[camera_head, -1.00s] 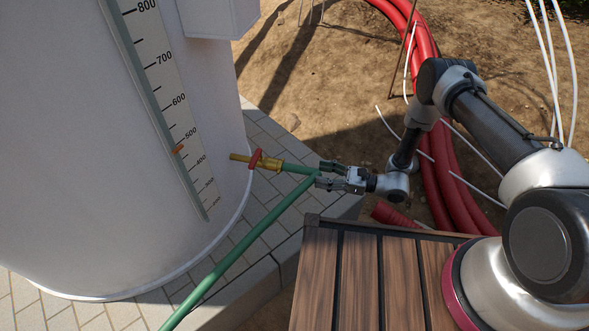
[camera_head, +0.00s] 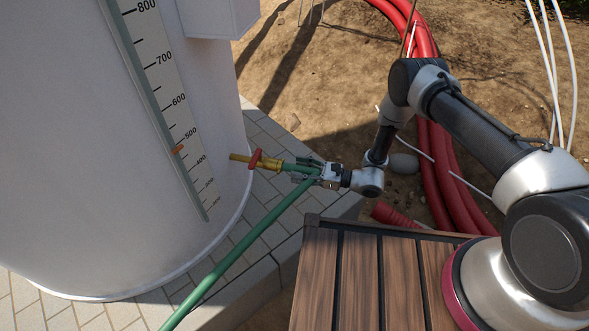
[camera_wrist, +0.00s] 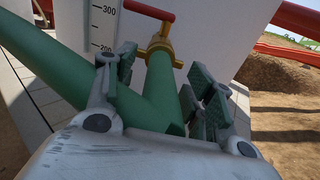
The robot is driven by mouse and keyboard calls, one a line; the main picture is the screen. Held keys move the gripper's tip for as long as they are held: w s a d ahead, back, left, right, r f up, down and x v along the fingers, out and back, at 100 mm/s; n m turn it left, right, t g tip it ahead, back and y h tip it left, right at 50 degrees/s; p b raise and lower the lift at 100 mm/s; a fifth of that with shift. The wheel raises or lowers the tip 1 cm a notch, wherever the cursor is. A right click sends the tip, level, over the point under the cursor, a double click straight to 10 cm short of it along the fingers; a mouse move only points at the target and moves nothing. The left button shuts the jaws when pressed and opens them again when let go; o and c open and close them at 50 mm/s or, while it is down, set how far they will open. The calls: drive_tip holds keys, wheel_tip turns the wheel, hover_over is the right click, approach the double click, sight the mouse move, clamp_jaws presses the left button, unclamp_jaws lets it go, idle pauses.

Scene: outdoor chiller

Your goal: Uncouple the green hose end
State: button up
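The green hose end (camera_head: 289,167) sits on the brass tap (camera_head: 271,164), which sticks out of the white tank and has a red handle (camera_head: 255,158). The green hose (camera_head: 238,249) bends back from this end and runs down to the lower left. My gripper (camera_head: 300,171) is open, with its fingers on either side of the hose end. In the wrist view, the hose end (camera_wrist: 161,88) lies between the two spread fingers, pointing at the tap (camera_wrist: 159,47). A gap shows beside the right finger; contact on the left is unclear.
The white tank (camera_head: 110,180) with a level scale stands close on the left. A wooden slatted top (camera_head: 360,280) lies below my arm. Red pipes (camera_head: 440,160) and thin white tubes (camera_head: 550,60) are behind. Paving surrounds the tank's foot.

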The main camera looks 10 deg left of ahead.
clamp_jaws()
drive_tip(key=shift+d, duration=0.2)
drive_tip(key=shift+d, duration=0.3)
drive_tip(key=shift+s+d, duration=0.1)
drive_tip(key=shift+d, duration=0.15)
drive_tip(key=d, duration=0.5)
drive_tip(key=shift+s, duration=0.25)
idle(0.3)
